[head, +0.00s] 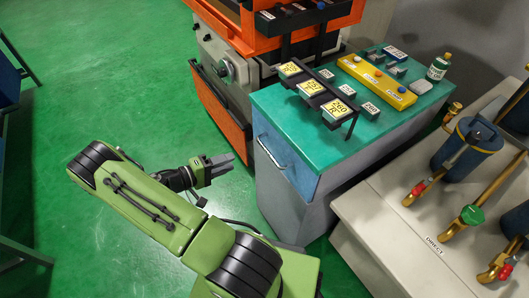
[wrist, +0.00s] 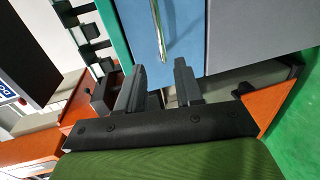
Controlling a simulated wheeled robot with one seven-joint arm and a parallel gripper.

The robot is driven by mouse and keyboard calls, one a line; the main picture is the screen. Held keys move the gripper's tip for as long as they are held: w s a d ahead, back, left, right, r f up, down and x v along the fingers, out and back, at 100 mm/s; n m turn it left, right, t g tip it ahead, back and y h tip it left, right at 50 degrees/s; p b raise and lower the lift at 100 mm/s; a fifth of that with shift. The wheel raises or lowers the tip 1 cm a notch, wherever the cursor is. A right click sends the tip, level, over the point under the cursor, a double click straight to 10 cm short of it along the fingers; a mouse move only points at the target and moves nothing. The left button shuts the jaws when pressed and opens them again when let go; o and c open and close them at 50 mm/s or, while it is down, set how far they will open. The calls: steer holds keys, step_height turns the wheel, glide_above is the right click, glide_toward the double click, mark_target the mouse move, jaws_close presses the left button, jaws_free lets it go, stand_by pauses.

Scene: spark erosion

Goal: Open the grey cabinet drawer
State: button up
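The grey cabinet (head: 345,192) has a teal top and stands in the middle of the head view. Its blue drawer front (head: 293,168) faces my arm and looks flush with the body. A slim metal handle (head: 271,152) runs along the drawer's upper part. My gripper (head: 223,161) is left of the handle, apart from it. In the wrist view my gripper (wrist: 159,68) has its two dark fingers spread with nothing between them. The handle (wrist: 160,28) and blue drawer front (wrist: 185,30) lie beyond the fingertips.
The teal top carries a rack of yellow-labelled blocks (head: 318,92), a yellow strip (head: 377,83) and a bottle (head: 438,68). An orange and grey machine (head: 225,70) stands behind left. A pale unit with pipes (head: 390,225) stands at the right. Green floor (head: 120,75) is clear at left.

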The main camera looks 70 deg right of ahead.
mark_target(265, 148)
steer(key=b+x, duration=0.1)
steer(key=x, duration=1.3)
steer(key=shift+s+d+f, duration=0.15)
steer(key=shift+s+d, duration=0.1)
steer(key=shift+s, duration=0.05)
jaws_close()
